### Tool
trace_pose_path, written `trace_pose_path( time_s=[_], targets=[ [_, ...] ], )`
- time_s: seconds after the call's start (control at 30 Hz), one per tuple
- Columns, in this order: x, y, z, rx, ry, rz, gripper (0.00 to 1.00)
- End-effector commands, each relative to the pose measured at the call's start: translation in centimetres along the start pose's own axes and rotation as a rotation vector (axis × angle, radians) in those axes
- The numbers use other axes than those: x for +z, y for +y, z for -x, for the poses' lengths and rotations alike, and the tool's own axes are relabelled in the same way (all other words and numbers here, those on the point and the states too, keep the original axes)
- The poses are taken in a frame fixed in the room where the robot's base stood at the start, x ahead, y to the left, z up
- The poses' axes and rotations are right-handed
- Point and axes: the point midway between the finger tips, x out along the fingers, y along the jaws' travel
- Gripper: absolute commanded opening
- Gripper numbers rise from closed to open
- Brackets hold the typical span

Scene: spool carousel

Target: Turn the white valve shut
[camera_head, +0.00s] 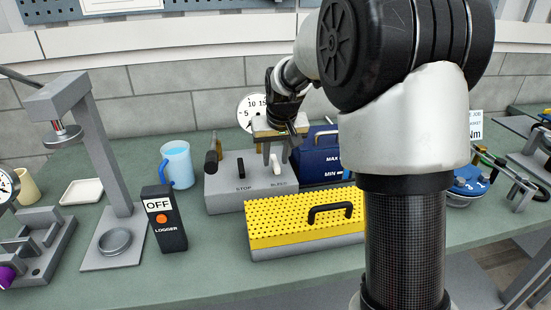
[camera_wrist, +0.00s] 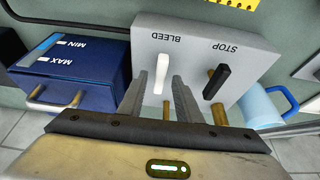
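My gripper (camera_head: 277,145) is above and behind the box at the white lever. In the wrist view my gripper (camera_wrist: 160,78) is open, with the white lever between its fingertips and narrow gaps at the sides. Whether a finger touches it I cannot tell.
A blue box (camera_head: 318,158) marked MAX and MIN stands close beside the grey box. A yellow perforated cover (camera_head: 285,222) with a black handle lies in front. A blue mug (camera_head: 178,163) and a logger (camera_head: 165,220) reading OFF stand to the left.

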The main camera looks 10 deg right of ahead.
Motion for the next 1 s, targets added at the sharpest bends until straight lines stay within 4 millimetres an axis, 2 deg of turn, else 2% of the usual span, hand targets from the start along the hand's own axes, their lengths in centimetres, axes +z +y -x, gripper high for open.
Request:
trace_pose_path(
  time_s=[0.33, 0.53, 1.0],
  targets=[
    [-0.05, 0.01, -0.44, 0.000, 0.002, 0.000, 0.31],
    [-0.04, 0.00, -0.43, 0.000, 0.001, 0.000, 0.00],
    [-0.04, -0.21, -0.40, 0.032, 0.001, -0.073, 0.00]
  ],
)
